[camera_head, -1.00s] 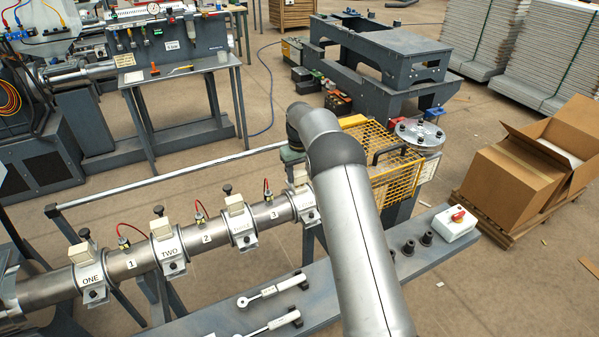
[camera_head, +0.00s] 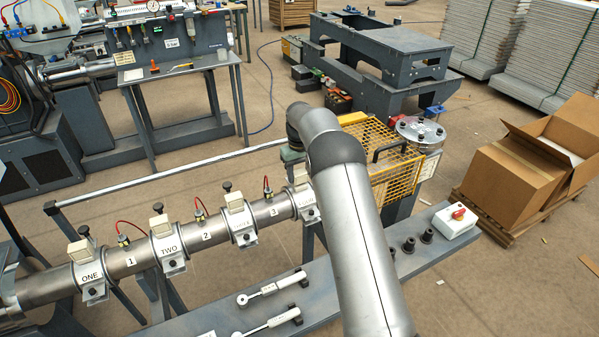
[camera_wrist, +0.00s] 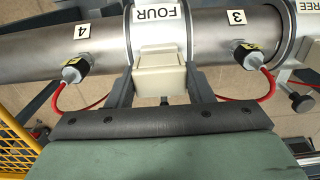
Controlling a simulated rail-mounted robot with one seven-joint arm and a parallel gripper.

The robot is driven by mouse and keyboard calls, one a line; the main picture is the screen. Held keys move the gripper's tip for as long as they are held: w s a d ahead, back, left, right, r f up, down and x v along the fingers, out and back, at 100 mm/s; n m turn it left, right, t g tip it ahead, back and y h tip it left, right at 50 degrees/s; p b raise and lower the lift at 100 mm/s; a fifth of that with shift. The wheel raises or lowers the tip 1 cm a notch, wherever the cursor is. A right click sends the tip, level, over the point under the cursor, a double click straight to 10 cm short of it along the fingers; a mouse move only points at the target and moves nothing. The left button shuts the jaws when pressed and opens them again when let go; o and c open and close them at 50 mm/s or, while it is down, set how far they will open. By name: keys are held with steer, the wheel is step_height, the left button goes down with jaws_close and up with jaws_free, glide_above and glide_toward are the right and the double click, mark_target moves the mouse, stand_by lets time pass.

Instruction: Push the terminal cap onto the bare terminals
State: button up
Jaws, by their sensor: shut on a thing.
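The terminal cap (camera_wrist: 160,76) is a cream block at the band labelled FOUR (camera_wrist: 161,18), seen in the wrist view. My gripper (camera_wrist: 160,88) is shut on its two sides, one dark finger at each side. The cap is against or just at the band's edge; the bare terminals are not visible, so I cannot tell how far it sits on them. In the head view the FOUR band (camera_head: 307,205) shows only in part behind my arm, which hides the cap and fingertips.
Bands ONE (camera_head: 91,277), TWO (camera_head: 168,248) and THREE (camera_head: 240,225) on the barrel (camera_head: 123,262) carry similar cream caps. Sensors with red leads (camera_wrist: 74,70) flank band FOUR. A yellow cage (camera_head: 393,170) stands beside my arm. Tools lie on the grey bench (camera_head: 330,290).

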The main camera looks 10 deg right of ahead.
steer(key=shift+f, duration=0.55)
steer(key=o, duration=1.1)
steer(key=shift+c, duration=0.2)
step_height(320, 180, up, 16)
steer(key=b, duration=0.1)
steer(key=s+r, duration=0.6)
steer(key=s, duration=0.1)
steer(key=s+f+m, duration=0.1)
steer(key=s+f, duration=0.2)
steer(key=s, duration=1)
steer(key=s+f+m, duration=0.1)
steer(key=s+f, duration=0.2)
steer(key=s, duration=1)
steer(key=s+f+m, duration=0.1)
steer(key=s+f, duration=0.2)
steer(key=s, duration=1.1)
steer(key=shift+t, duration=0.3)
